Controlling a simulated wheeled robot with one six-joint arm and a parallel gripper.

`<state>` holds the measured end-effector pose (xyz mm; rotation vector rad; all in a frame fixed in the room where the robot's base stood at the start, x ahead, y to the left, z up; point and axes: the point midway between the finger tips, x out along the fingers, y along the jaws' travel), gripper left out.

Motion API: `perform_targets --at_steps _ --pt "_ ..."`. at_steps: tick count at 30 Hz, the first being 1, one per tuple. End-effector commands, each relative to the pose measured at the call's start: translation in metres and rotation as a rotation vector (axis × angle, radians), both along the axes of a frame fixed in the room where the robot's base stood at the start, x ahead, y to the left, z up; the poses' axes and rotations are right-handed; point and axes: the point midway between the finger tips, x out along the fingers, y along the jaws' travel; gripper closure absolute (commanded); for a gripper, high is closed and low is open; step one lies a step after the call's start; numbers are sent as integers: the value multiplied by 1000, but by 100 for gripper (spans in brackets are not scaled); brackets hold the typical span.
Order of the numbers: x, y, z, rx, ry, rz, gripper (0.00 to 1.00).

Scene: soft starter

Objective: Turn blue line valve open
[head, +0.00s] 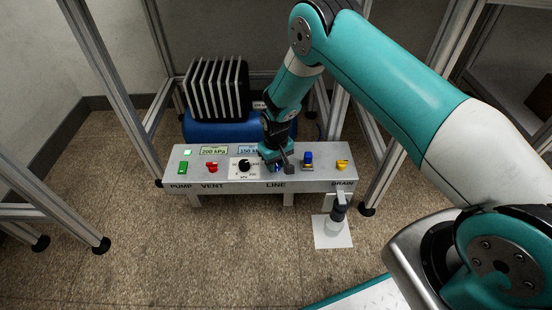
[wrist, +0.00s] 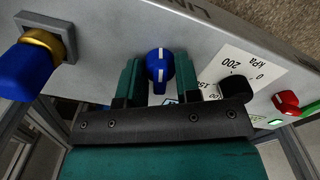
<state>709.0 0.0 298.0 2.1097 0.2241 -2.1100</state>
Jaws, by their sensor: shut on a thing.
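The blue line valve (wrist: 160,66) is a round blue knob with a white stripe, between my fingers in the wrist view. Its stripe runs roughly up and down in that picture. My gripper (wrist: 158,85) is shut on this knob, a teal finger on each side. In the head view my gripper (head: 279,164) is down at the panel above the LINE label and hides most of the knob. The grey panel (head: 225,187) carries the controls.
A blue knob on a brass collar (head: 308,159) stands just right of my gripper. A yellow drain handle (head: 342,165) is farther right. A black dial (head: 244,165), a red vent knob (head: 212,167) and a green pump switch (head: 183,168) lie left. A blue tank (head: 212,130) sits behind.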

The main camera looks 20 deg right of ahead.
Motion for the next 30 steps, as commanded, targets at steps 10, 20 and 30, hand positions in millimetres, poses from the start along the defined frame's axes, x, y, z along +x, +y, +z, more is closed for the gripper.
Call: perform_targets --at_steps 10,20,30 --pt "0 0 1 0 1 -223 93" --pt "0 0 0 0 0 -309 93" --pt "0 0 0 0 -1 -318 93"
